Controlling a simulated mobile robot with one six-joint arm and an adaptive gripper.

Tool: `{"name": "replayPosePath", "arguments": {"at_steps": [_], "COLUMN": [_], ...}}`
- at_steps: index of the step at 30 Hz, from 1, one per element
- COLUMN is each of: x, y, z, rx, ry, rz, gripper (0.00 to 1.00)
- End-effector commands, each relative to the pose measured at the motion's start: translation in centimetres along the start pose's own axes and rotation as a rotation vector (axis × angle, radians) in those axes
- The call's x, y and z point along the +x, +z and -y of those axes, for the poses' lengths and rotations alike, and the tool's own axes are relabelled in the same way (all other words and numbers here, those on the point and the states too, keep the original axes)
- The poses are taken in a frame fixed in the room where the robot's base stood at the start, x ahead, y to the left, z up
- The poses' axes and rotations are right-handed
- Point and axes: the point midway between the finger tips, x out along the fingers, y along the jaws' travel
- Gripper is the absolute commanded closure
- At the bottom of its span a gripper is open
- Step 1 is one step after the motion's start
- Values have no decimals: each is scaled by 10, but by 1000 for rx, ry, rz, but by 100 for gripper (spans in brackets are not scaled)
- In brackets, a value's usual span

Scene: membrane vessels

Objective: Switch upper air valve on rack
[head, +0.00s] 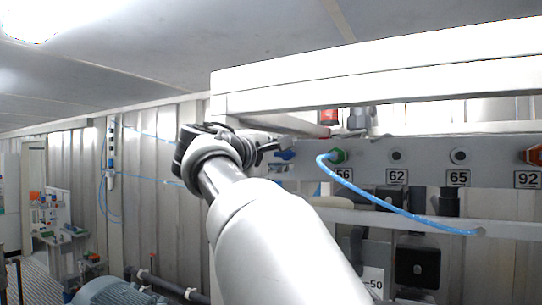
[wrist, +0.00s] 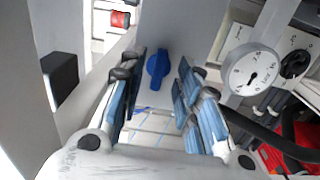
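The blue air valve handle (wrist: 158,68) is in the wrist view, on a pale panel of the rack, seen between and beyond my fingertips. Its long side runs nearly up and down in that view. The blue valve also shows in the head view (head: 285,155), just right of my gripper. My gripper (wrist: 155,88) is open, with one blue-padded finger on each side of the handle in the picture. No contact with the handle is visible. In the head view my gripper (head: 262,152) is at the rack's left end, partly hidden by my own arm.
A pressure gauge (wrist: 251,70) and a black knob (wrist: 295,63) are right of the valve. A red part (wrist: 120,19) sits upper left. The rack panel carries number labels such as 62 (head: 397,176), and a blue hose (head: 400,210) loops across it. A white beam (head: 380,85) runs above.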

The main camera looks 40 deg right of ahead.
Motion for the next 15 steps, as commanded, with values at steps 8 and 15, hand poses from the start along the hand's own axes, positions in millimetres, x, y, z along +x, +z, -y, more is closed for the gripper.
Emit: {"name": "replayPosePath", "arguments": {"at_steps": [8, 15], "x": [-61, -96], "y": [-1, -1], "z": [-1, 0], "rx": [1, 1], "ry": [1, 1], "rz": [-7, -4], "gripper": [69, 69]}}
